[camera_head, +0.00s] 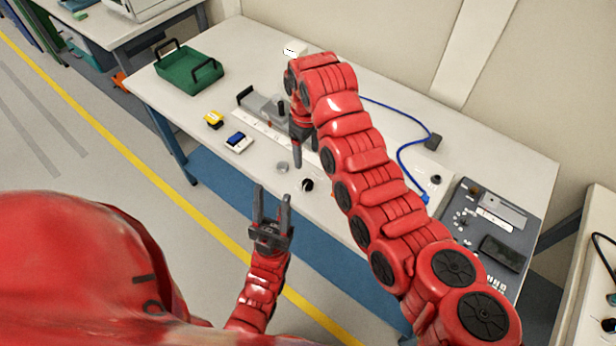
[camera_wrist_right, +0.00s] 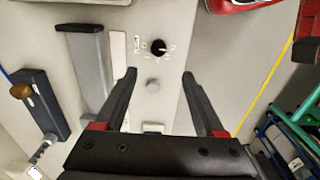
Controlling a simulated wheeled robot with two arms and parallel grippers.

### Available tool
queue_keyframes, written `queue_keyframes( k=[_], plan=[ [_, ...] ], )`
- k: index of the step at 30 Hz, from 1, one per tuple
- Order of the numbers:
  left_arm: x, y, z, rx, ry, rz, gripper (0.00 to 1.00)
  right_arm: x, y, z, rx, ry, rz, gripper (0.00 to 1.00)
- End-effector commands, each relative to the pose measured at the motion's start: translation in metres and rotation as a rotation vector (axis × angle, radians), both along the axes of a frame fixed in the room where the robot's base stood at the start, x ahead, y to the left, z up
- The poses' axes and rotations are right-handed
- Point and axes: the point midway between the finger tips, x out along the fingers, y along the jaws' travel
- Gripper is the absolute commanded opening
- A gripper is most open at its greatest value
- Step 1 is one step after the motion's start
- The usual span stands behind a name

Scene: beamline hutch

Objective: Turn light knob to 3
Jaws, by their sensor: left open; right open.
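A small round black knob (camera_head: 307,184) sits near the front edge of the table. The right wrist view shows the black knob (camera_wrist_right: 158,47) with a light pointer mark and small dial marks around it, too small to read. My right gripper (camera_head: 298,163) points down above the table behind the knobs. My left gripper (camera_head: 272,192) is open and empty, in front of the table edge.
A grey rail device (camera_head: 262,107) lies behind the knobs. A green tray (camera_head: 190,72), a yellow-black item (camera_head: 213,120) and a blue-and-white item (camera_head: 239,142) are to the left. A blue cable (camera_head: 405,150) and a grey control box (camera_head: 497,212) are to the right.

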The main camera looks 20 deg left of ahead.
Motion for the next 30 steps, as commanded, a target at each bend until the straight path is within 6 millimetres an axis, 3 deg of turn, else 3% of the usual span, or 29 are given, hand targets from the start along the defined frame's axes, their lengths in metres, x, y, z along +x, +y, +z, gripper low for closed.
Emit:
queue_keyframes(
  k=[9, 17, 22, 30],
  plan=[
    [0.000, 0.000, 0.026, 0.000, -0.001, 0.000, 0.47, -0.001, -0.002, -0.072, -0.007, 0.005, 0.000, 0.71],
    [0.000, 0.000, 0.020, 0.000, -0.001, 0.000, 0.47, -0.001, 0.000, -0.113, -0.004, 0.003, 0.003, 0.71],
    [0.000, 0.000, 0.014, 0.000, -0.001, 0.000, 0.47, 0.000, 0.000, -0.127, -0.003, 0.000, 0.001, 0.71],
    [0.000, 0.000, 0.014, 0.000, -0.001, 0.000, 0.47, 0.001, -0.001, -0.131, 0.000, 0.000, -0.001, 0.71]
  ],
)
